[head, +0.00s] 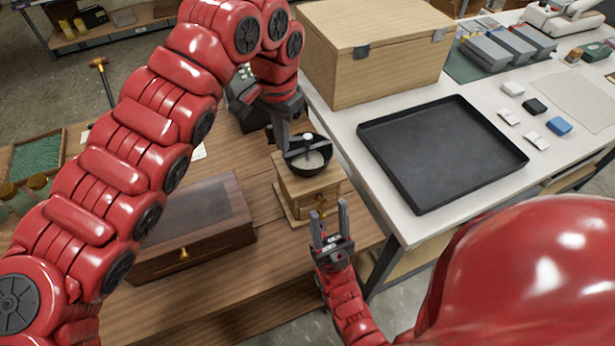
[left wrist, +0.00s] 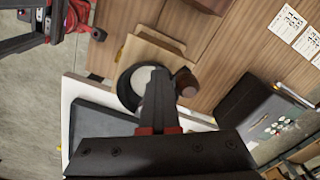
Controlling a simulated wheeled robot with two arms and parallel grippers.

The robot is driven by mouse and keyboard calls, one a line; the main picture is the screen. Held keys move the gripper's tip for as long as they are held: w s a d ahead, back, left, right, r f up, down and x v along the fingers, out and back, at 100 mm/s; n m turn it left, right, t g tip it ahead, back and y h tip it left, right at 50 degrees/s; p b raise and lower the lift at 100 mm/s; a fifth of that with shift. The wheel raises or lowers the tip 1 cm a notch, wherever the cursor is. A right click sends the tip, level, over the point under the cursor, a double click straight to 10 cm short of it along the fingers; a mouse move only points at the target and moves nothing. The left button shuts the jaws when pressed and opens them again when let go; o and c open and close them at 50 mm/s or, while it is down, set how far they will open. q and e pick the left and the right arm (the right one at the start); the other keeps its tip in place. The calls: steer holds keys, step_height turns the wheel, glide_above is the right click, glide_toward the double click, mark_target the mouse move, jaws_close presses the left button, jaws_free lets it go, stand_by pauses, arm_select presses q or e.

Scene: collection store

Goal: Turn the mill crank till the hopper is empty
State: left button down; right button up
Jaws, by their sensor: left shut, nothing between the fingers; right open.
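The mill (head: 305,190) is a small wooden box on the brown table, with a brass knob low on its front. Its black round hopper (head: 325,168) on top holds pale contents (head: 307,160), with a pale hub above them. My left gripper (head: 283,146) comes down at the hopper's left rim, shut and empty. In the left wrist view its fingers (left wrist: 158,85) overlap the hopper's edge, beside a brown wooden knob (left wrist: 186,84), apparently the crank handle; whether they touch cannot be told. In the head view that knob is hidden. My right gripper (head: 330,222) is open and empty in front of the mill.
A dark wooden case (head: 195,225) stands left of the mill. To the right, a white table bears a black tray (head: 440,150) and a large wooden box (head: 370,50). A dark device (left wrist: 265,115) stands near the mill. Bare tabletop lies between case and mill.

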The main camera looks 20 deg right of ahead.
arm_select(q)
steer(key=shift+w+a, duration=0.1)
steer(key=shift+w, duration=0.1)
steer(key=w+p, duration=0.1)
steer(key=d+p, duration=0.1)
steer(key=p, duration=0.1)
steer(key=shift+w+d+r, duration=0.15)
steer(key=shift+w+r, duration=0.2)
steer(key=shift+w+d+f+p, duration=0.1)
steer(key=shift+w+d+p, duration=0.35)
steer(key=shift+p, duration=0.45)
steer(key=shift+w+f, duration=0.1)
steer(key=shift+w, duration=0.05)
steer(key=shift+w+f, duration=0.1)
